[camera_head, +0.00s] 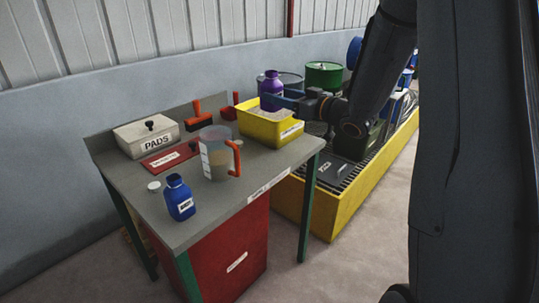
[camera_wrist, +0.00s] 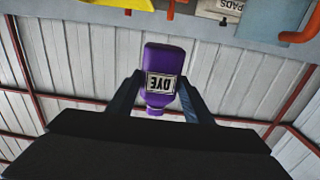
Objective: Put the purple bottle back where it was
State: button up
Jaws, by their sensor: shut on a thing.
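The purple bottle (camera_head: 271,88) is held by my gripper (camera_head: 283,101) above the yellow bin (camera_head: 262,127) at the right end of the workbench (camera_head: 180,229). In the wrist view the purple bottle (camera_wrist: 162,68) sits between the two fingers of my gripper (camera_wrist: 158,98), with a label reading DYE that appears upside down. The bottle looks about upright in the head view. The head view does not clearly show whether its base touches the bin's contents.
A clear jug (camera_head: 215,158) with an orange handle, a blue bottle (camera_head: 179,198), a white cap (camera_head: 154,186), a red board (camera_head: 168,157) and a PADS box (camera_head: 147,136) stand on the bench. A yellow spill pallet (camera_head: 335,205) with drums is beyond it.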

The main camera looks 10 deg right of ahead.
notch_tip(320, 180, down, 18)
jog(key=shift+a+r+p, duration=0.1)
jog(key=shift+r+p, duration=0.05)
jog(key=shift+p, duration=0.35)
jog(key=shift+f, duration=0.2)
jog(key=o, duration=1.3)
